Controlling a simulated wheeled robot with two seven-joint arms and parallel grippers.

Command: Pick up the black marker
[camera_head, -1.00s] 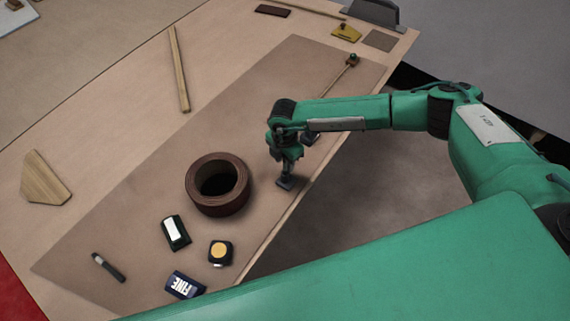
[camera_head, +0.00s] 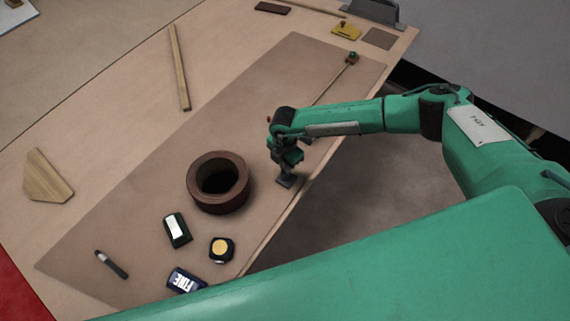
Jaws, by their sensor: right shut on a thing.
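My right gripper (camera_head: 286,181) is low over the brown mat (camera_head: 150,225), close to the table's right edge. It is to the right of a dark red-brown ring-shaped roll (camera_head: 219,205) and apart from it. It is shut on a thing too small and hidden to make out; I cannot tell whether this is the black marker. A slim dark tool with a grey end (camera_head: 111,264) lies on the mat at the lower left, far from the gripper; its kind is unclear. My left gripper is out of the picture.
A dark block with a white top (camera_head: 177,230), a black item with a yellow disc (camera_head: 221,249) and a blue "FINE" block (camera_head: 185,281) lie below the roll. A wooden strip (camera_head: 180,68) and wooden offcut (camera_head: 47,177) lie left. The mat's upper middle is largely clear.

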